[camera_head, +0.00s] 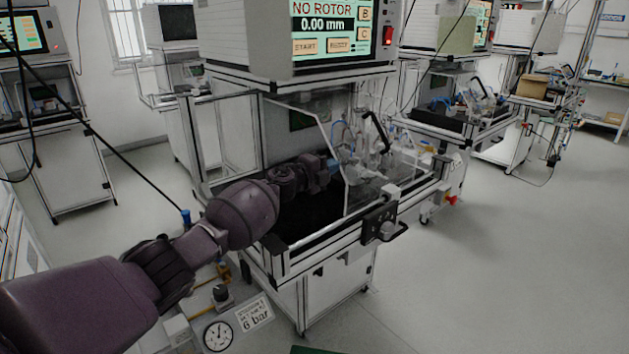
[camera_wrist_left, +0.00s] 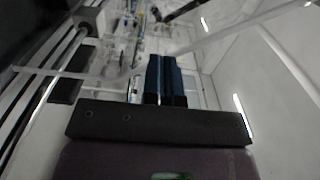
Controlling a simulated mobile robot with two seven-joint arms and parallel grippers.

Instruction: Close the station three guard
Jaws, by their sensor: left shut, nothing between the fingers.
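The station in front of me has a screen (camera_head: 330,22) reading "NO ROTOR" and "0.00 mm". Clear guard panels with pale edges (camera_head: 336,180) stand inside its frame, and a black bar handle (camera_head: 377,131) shows beside them. How far the guard is open is hard to tell through the clear panels. My left gripper (camera_head: 332,166) reaches into the station close to the clear panel's edge; contact cannot be told. Its blue fingers (camera_wrist_left: 166,80) are together and empty in the left wrist view. My right gripper is not in view.
A pressure gauge (camera_head: 218,335) and a "6 bar" label (camera_head: 254,313) are at the lower front. Other stations stand left and behind. The floor (camera_head: 500,270) at right is clear.

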